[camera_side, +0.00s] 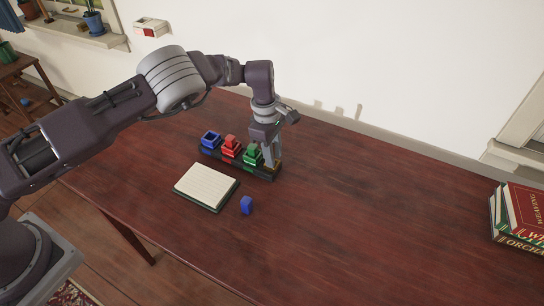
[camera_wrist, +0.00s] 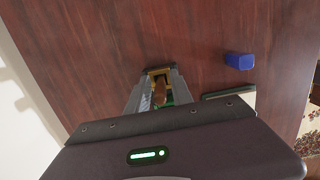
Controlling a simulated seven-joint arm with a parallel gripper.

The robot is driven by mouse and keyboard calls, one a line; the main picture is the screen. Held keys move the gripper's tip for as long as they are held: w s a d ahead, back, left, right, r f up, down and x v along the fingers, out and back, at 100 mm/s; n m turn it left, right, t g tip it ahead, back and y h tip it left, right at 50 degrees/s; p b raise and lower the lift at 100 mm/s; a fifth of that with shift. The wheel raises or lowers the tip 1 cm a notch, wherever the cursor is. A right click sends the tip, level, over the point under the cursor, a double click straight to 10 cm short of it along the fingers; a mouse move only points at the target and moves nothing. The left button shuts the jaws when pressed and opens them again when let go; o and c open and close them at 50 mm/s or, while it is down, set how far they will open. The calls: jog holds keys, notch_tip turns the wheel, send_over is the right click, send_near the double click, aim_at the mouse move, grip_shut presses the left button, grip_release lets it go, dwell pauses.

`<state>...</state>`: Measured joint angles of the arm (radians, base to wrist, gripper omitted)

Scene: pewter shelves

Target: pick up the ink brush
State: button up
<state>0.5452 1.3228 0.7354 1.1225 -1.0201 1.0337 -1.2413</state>
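Books (camera_side: 522,214) are stacked at the far right. The middle and right of the table are clear. A wall runs behind.

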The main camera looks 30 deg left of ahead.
grip_shut()
notch_tip(320, 180, up, 10)
jog(key=shift+r, duration=0.1)
dwell(0.5)
